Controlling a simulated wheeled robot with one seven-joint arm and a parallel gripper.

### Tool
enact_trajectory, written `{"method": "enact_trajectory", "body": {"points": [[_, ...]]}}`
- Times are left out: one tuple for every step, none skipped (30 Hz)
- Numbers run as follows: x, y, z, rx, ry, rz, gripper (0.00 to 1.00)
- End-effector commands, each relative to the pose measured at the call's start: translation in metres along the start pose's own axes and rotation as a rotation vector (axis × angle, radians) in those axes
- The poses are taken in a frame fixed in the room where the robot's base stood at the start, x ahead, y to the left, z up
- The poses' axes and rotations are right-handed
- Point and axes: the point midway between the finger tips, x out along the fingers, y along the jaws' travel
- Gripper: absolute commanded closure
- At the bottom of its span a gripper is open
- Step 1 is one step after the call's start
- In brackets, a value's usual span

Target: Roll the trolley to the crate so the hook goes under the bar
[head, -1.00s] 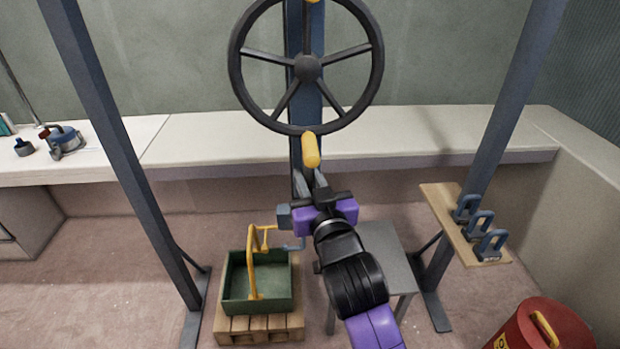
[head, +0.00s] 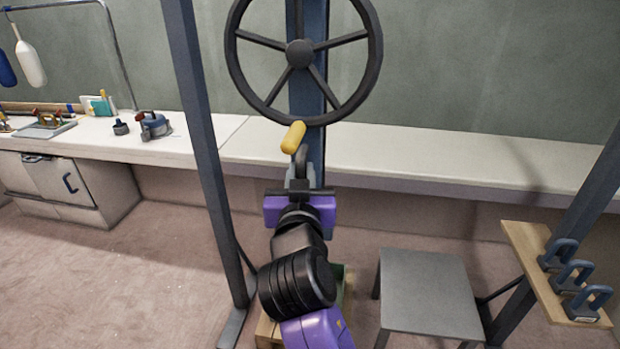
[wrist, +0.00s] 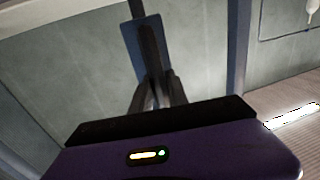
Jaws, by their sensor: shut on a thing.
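The trolley's blue upright (head: 308,92) carries a large black handwheel (head: 300,53) with a yellow knob (head: 293,137). My gripper (head: 300,172) is shut on a dark grip bar (head: 302,154) on the upright, below the wheel. In the wrist view, the fingers (wrist: 157,93) close around this bar (wrist: 148,48) in front of a blue plate. The green crate (head: 347,288) is below, mostly hidden by my arm; only its right edge shows. The hook and the yellow bar are hidden behind my arm, so I cannot tell how they meet.
A dark frame post (head: 207,150) stands left of the trolley. A grey table (head: 430,290) is right of the crate, and a wooden shelf (head: 530,255) with blue shackle-like pieces is farther right. A long white counter (head: 430,165) runs behind.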

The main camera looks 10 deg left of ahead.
Motion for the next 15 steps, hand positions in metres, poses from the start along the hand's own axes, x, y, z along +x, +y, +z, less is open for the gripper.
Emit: {"method": "enact_trajectory", "body": {"points": [[-0.0006,-0.0072,-0.0006,0.001,0.001,-0.013,1.0],[-0.0007,-0.0073,-0.0007,0.001,0.001,-0.014,1.0],[-0.0007,-0.0077,-0.0008,0.001,0.001,-0.015,1.0],[-0.0007,-0.0079,-0.0008,0.001,0.001,-0.015,1.0],[-0.0007,-0.0081,-0.0008,0.001,0.001,-0.016,1.0],[-0.0008,-0.0084,-0.0009,0.001,0.002,-0.017,1.0],[-0.0008,-0.0087,-0.001,0.001,0.002,-0.017,0.78],[-0.0008,-0.0088,-0.001,0.001,0.002,-0.018,0.72],[-0.0009,-0.0087,-0.001,0.001,0.002,-0.017,0.65],[-0.0008,-0.0084,-0.001,0.001,0.002,-0.017,0.59],[-0.0008,-0.0079,-0.001,0.001,0.002,-0.016,0.59],[-0.0007,-0.0072,-0.0009,0.001,0.002,-0.015,0.59],[-0.0006,-0.0067,-0.0009,0.001,0.002,-0.014,0.59],[-0.0005,-0.0062,-0.0009,0.001,0.002,-0.013,0.59],[-0.0005,-0.0058,-0.0008,0.001,0.002,-0.012,0.59]]}}
